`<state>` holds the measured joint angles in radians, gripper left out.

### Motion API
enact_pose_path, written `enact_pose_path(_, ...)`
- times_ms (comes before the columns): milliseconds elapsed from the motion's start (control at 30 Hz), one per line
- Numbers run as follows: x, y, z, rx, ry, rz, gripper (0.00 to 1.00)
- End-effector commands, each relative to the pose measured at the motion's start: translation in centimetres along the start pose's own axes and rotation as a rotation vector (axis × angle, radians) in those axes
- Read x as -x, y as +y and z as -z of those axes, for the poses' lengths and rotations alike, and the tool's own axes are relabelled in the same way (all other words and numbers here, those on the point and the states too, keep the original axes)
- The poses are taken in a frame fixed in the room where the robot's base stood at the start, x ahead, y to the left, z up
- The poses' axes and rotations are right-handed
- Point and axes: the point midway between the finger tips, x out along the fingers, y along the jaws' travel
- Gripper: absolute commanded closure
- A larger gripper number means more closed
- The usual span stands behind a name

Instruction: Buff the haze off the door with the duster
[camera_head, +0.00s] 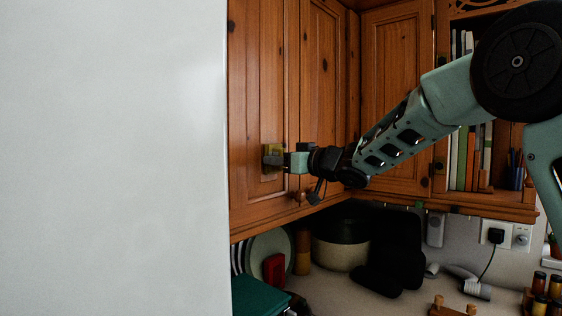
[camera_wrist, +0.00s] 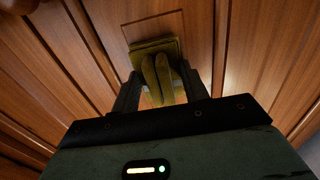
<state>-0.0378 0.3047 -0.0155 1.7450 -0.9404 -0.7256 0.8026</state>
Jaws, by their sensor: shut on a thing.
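The duster (camera_head: 274,150) is a yellow-olive pad, pressed up to or very close to the pine cabinet door (camera_head: 256,90) in the head view. In the wrist view the duster (camera_wrist: 157,48) has a flat pad against the wood and two rounded lobes towards me. My gripper (camera_head: 275,161) is shut on the duster; its fingers also show on either side of it in the wrist view (camera_wrist: 160,88). The pad covers a low part of the door's panel. I cannot make out any haze on the wood.
A pale wall or panel (camera_head: 110,150) fills the left. More cabinet doors (camera_head: 395,80) and a bookshelf (camera_head: 470,150) stand to the right. Below, the counter (camera_head: 330,297) holds a cream-and-black pot (camera_head: 340,250), a red item (camera_head: 273,269) and a teal box (camera_head: 258,297).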

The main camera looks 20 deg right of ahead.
Motion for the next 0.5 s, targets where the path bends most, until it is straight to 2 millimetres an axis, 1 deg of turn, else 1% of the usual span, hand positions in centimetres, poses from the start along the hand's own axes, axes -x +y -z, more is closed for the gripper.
enact_pose_path(33,0.0,-0.1,0.4,0.0,0.002,0.001,1.0)
enact_pose_path(367,0.0,-0.1,0.3,0.0,0.001,0.001,1.0)
enact_pose_path(500,0.0,-0.1,1.4,0.0,0.001,0.001,1.0)
